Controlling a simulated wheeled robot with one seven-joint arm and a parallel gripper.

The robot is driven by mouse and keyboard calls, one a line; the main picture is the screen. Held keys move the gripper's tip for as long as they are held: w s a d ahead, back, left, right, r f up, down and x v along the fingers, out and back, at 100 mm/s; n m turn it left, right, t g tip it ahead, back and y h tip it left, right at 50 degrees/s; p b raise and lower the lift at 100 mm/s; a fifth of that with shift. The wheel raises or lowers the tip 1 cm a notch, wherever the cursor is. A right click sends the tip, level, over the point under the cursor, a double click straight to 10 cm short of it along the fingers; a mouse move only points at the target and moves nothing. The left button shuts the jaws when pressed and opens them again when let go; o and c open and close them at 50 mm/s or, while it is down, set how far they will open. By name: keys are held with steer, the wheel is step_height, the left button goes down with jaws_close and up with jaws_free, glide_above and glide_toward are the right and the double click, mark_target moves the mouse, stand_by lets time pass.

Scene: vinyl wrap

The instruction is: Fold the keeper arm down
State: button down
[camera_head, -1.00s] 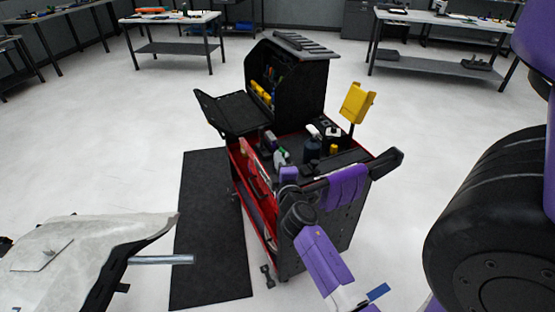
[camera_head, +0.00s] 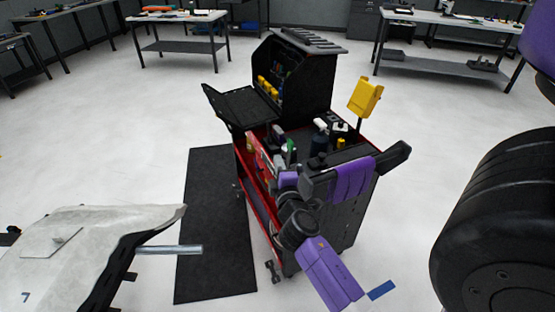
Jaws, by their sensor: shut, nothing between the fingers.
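I cannot make out a part that is clearly the keeper arm. At the lower left, a pale grey sheet-like panel (camera_head: 90,240) rests on a black stand (camera_head: 113,280). A bare metal bar (camera_head: 172,249) sticks out level to the right from under the panel. My purple and black arm (camera_head: 325,268) crosses in front of the tool cart and bends down to the bottom edge. I cannot see my gripper's fingers in this view.
A red and black tool cart (camera_head: 345,212) with bottles and a yellow box (camera_head: 365,97) stands in the middle. A black mat (camera_head: 208,225) lies left of it. Workbenches (camera_head: 177,18) stand at the back. Pale open floor (camera_head: 110,130) surrounds the cart.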

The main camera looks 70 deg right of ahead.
mark_target(289, 154)
steer(key=b+v, duration=0.1)
steer(key=v, duration=0.4)
steer(key=shift+s, duration=0.1)
steer(key=b, duration=0.3)
steer(key=shift+f, duration=0.25)
steer(key=shift+b, duration=0.4)
steer(key=shift+r, duration=0.35)
steer(key=shift+w+d, duration=0.15)
steer(key=shift+w, duration=0.05)
steer(key=w+d+p, duration=0.1)
steer(key=d+p, duration=0.4)
steer(key=d, duration=0.6)
steer(key=shift+w+d+f, duration=0.15)
steer(key=shift+w+f, duration=0.15)
steer(key=shift+f, duration=0.05)
